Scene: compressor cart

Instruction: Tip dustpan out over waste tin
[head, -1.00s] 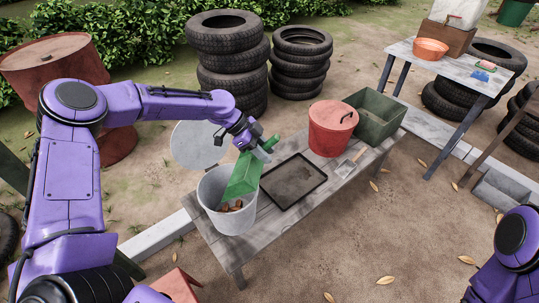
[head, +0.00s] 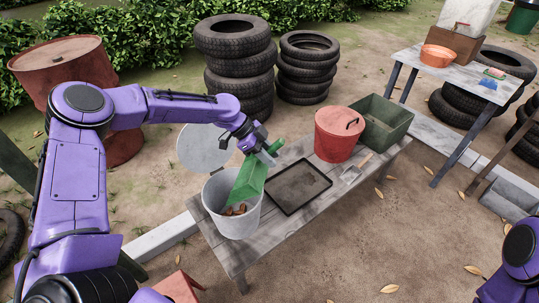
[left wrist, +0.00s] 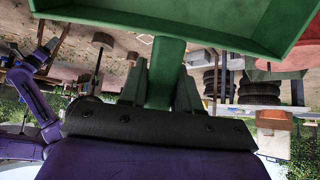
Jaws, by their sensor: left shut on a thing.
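The green dustpan (head: 249,179) is tilted steeply over the mouth of the grey waste tin (head: 233,222), its pan end pointing down into it. Brown bits (head: 236,210) lie inside the tin. My left gripper (head: 264,157) is shut on the dustpan's handle, above and to the right of the tin. In the left wrist view the handle (left wrist: 166,75) sits between the two fingers, and the pan (left wrist: 190,20) spreads across the top. The pan's inner face is mostly hidden in the head view. My right gripper is out of view; only part of my right arm shows.
The tin stands at the left end of a wooden bench (head: 240,256). A black tray (head: 298,187), a red lidded bin (head: 338,134), a green crate (head: 388,122) and a small trowel-like tool (head: 356,168) are on it. A grey round lid (head: 205,148) is behind the tin.

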